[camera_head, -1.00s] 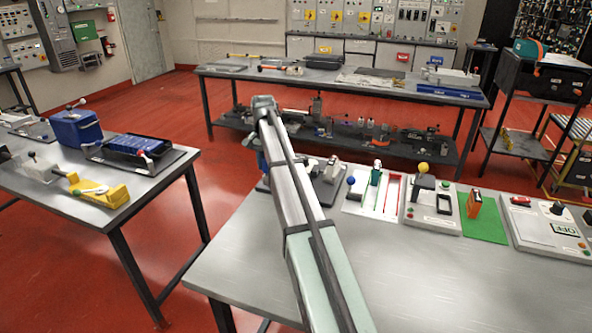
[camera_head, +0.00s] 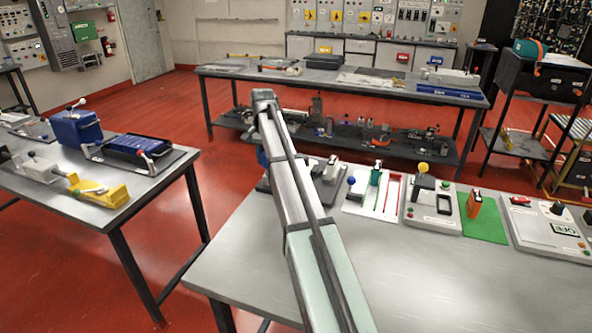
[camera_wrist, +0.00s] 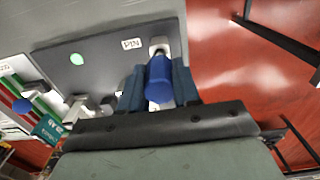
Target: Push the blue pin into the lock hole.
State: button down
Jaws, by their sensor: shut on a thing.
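The blue pin (camera_wrist: 159,80) shows in the wrist view between the two dark blue fingers of my gripper (camera_wrist: 159,72). My gripper is shut on it. The pin's far end meets a pale metal fitting (camera_wrist: 159,46) on a grey plate (camera_wrist: 105,62), beside a label reading PIN (camera_wrist: 131,44). The lock hole cannot be made out, and how deep the pin sits cannot be told. In the head view my arm hides the pin and most of my gripper.
The plate also carries a green disc (camera_wrist: 77,59) and a grey fitting (camera_wrist: 108,103). To its right in the head view are a panel with red and green slots (camera_head: 372,198) and a box with a yellow knob (camera_head: 432,215). The near tabletop (camera_head: 420,285) is clear.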

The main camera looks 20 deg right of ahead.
jog(key=shift+r, duration=0.9)
dwell(0.4)
jog(key=shift+r, duration=2.3)
jog(key=shift+d, duration=0.1)
jog(key=d, duration=1)
jog(key=shift+s+d+r, duration=0.2)
jog(key=shift+s+r, duration=0.15)
jog(key=shift+r, duration=0.05)
jog(key=shift+f, duration=0.2)
jog(key=shift+f, duration=2.7)
